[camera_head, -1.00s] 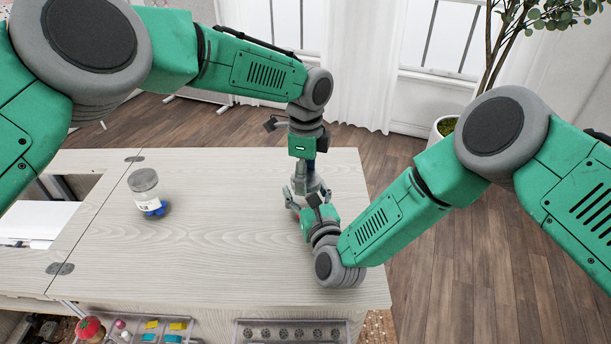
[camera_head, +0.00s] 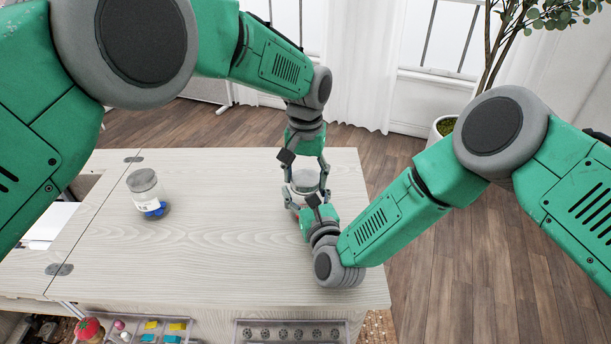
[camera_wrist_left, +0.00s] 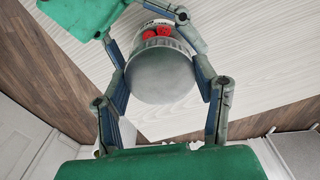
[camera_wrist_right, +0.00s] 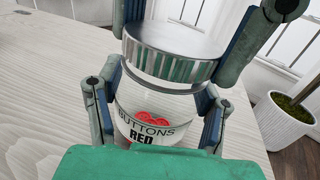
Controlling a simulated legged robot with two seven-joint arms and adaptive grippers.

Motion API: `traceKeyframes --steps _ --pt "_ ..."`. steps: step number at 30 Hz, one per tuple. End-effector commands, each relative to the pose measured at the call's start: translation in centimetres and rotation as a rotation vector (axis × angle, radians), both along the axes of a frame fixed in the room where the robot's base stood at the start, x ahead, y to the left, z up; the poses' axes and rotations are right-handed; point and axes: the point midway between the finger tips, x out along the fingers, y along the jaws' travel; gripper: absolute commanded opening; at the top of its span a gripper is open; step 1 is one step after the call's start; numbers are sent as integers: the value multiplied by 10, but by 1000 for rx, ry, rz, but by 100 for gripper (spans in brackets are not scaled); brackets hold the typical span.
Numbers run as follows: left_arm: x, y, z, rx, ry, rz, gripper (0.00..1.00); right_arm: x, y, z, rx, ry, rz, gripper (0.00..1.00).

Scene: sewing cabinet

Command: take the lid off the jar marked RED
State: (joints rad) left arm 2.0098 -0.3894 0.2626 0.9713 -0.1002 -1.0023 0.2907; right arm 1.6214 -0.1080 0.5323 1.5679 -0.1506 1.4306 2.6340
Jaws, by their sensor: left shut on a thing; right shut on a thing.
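The jar marked RED (camera_wrist_right: 150,138) stands on the table, clear glass with a "BUTTONS RED" label and red buttons inside. My right gripper (camera_wrist_right: 160,108) is shut around the jar body below the lid. In the head view the lid (camera_head: 305,181) shows between the left fingers, while the right gripper partly hides the jar.
A second lidded jar (camera_head: 149,196) with blue contents stands apart on the left of the table (camera_head: 200,250). The tabletop between the jars is clear. Trays of sewing items (camera_head: 165,332) lie below the front edge. A potted plant (camera_wrist_right: 285,120) stands beyond the table.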

Motion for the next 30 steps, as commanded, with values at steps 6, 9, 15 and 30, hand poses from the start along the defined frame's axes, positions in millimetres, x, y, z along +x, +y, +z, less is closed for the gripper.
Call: traceKeyframes --steps 6,9,15,30 --pt "-1 -2 1 -3 0 -2 20 -2 2 -2 0 6 5 0" --pt "-1 -2 1 -3 1 -3 20 -2 2 -2 0 6 4 0" --pt "-2 -2 2 -4 2 -3 20 -2 2 -2 0 7 4 0" --pt "-1 -2 18 -2 0 -4 20 -1 1 -2 1 8 3 0"
